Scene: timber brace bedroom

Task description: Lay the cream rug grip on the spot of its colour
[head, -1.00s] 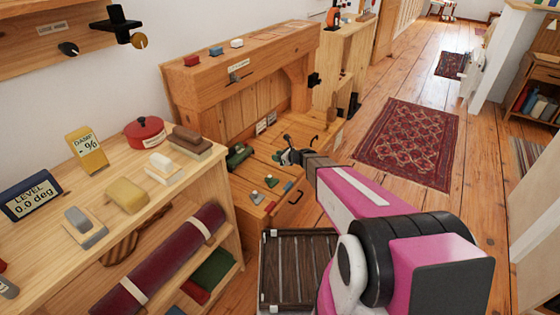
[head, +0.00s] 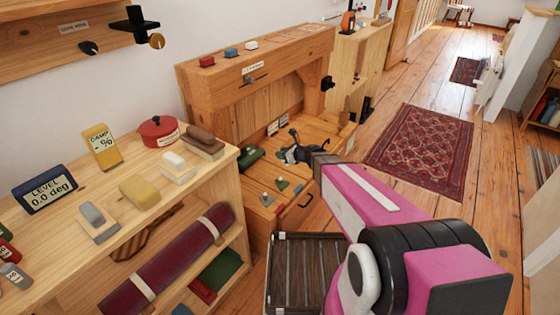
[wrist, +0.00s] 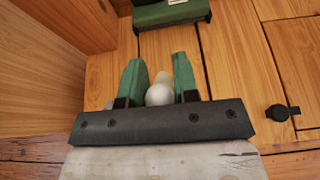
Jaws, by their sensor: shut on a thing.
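My gripper (head: 288,153) is over the open wooden desk top (head: 318,143) in the head view. In the wrist view its green fingers (wrist: 158,85) are closed around a small pale thing with a round white knob, which I take as the cream rug grip (wrist: 159,94). The fingers and the gripper body hide most of it. I cannot tell whether it touches the wood below. On the front of the desk lie small coloured pieces: a grey one with a pale knob (head: 266,200), a green one (head: 283,184) and a red one (head: 280,209). I cannot make out a cream spot.
A dark green object (head: 252,157) lies at the desk's left; it also shows at the top of the wrist view (wrist: 171,12). The desk's upper ledge (head: 285,48) holds red, blue and white blocks. A crowded shelf (head: 75,238) stands at left. A slatted crate (head: 308,275) is on the floor.

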